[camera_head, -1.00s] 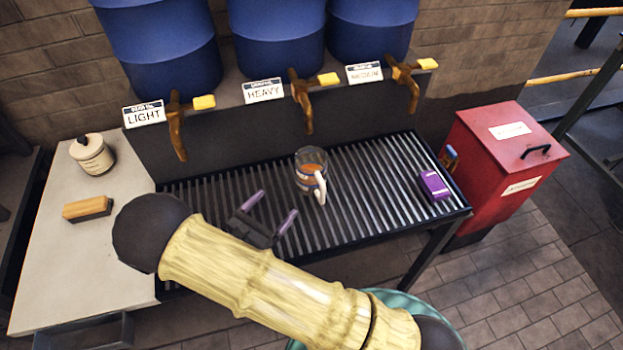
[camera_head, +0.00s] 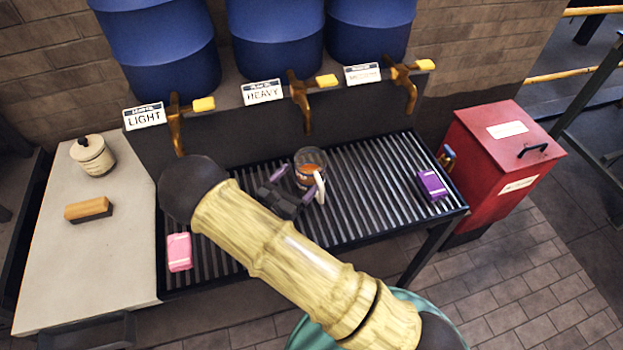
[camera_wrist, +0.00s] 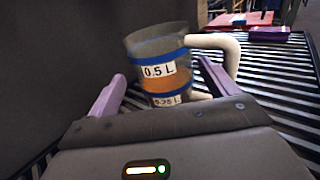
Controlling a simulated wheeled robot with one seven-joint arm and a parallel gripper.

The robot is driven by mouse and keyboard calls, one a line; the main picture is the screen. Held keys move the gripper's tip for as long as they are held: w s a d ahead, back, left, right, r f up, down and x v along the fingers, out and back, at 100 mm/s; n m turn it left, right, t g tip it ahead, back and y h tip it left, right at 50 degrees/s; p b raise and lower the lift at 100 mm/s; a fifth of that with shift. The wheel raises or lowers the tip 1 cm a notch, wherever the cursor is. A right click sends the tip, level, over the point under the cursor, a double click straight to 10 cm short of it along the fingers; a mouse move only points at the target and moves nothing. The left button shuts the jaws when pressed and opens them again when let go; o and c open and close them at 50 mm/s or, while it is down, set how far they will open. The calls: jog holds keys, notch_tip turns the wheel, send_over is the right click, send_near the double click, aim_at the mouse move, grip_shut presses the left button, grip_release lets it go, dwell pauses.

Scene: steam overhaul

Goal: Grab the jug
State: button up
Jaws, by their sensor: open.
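The jug (camera_head: 311,163) is a clear measuring cup with blue and orange bands and a pale handle. It stands upright on the slatted grate (camera_head: 375,200). In the wrist view the jug (camera_wrist: 160,62) shows labels reading 0.5 L and 0.25 L, with its handle on the right. My gripper (camera_head: 299,180) is open with purple fingers close to the jug. In the wrist view my gripper (camera_wrist: 160,92) has one finger left of the jug and one to its right, near the handle. I cannot tell whether either finger touches it.
Brass taps (camera_head: 303,105) hang behind the grate under blue barrels (camera_head: 277,35). A purple box (camera_head: 432,185) lies on the grate's right and a pink box (camera_head: 179,252) on its left. A red bin (camera_head: 490,160) stands at right. A brush (camera_head: 89,209) and pot (camera_head: 92,156) sit on the left counter.

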aim_at(318, 155)
jog(key=p+x, duration=0.1)
jog(key=x, duration=0.4)
jog(key=shift+d, duration=0.15)
jog(key=c, duration=1.2)
jog(key=shift+o, duration=0.2)
jog(key=shift+r, duration=0.15)
jog(key=shift+r, duration=0.6)
notch_tip(318, 155, up, 2)
jog(key=shift+r, duration=0.1)
jog(key=b+v, duration=0.2)
jog(key=v, duration=1.6)
